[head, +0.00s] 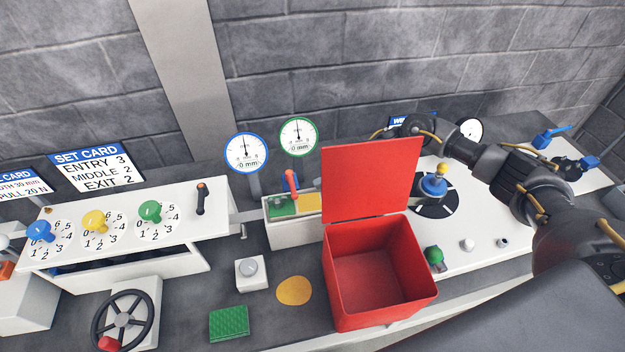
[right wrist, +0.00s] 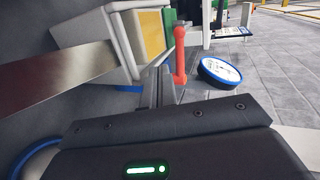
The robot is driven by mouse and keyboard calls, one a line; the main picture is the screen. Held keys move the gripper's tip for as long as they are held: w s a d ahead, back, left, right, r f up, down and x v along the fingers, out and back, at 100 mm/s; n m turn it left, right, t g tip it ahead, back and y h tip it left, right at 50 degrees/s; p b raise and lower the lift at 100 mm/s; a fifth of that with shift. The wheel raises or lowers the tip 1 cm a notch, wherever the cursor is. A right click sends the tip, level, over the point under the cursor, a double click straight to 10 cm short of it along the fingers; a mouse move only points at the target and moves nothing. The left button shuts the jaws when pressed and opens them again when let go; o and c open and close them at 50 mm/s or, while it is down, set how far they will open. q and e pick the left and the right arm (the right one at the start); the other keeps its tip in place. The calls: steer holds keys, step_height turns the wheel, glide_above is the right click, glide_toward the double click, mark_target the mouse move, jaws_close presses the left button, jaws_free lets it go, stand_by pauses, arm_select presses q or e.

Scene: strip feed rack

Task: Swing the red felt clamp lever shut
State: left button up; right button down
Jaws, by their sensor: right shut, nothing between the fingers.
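The red felt clamp lever (head: 291,183) stands roughly upright on the white clamp block (head: 280,232), beside a green pad and a yellow pad. In the right wrist view the red lever (right wrist: 180,55) is just right of my right gripper's fingers (right wrist: 164,85), close to them; I cannot tell whether they touch. My right gripper is shut and empty. In the head view my right arm (head: 490,165) reaches in from the right behind the raised red lid, which hides the fingers. My left gripper is not in view.
An open red bin (head: 380,318) with its red lid (head: 370,180) upright stands right of the clamp. Two dial gauges (head: 246,152) on posts rise behind the clamp. A white panel with coloured knobs (head: 120,225) lies left. A white button box (head: 251,272) stands in front.

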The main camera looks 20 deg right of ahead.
steer(key=s+b+v, duration=0.1)
steer(key=b+v, duration=0.2)
steer(key=v, duration=0.7)
steer(key=shift+d, duration=0.25)
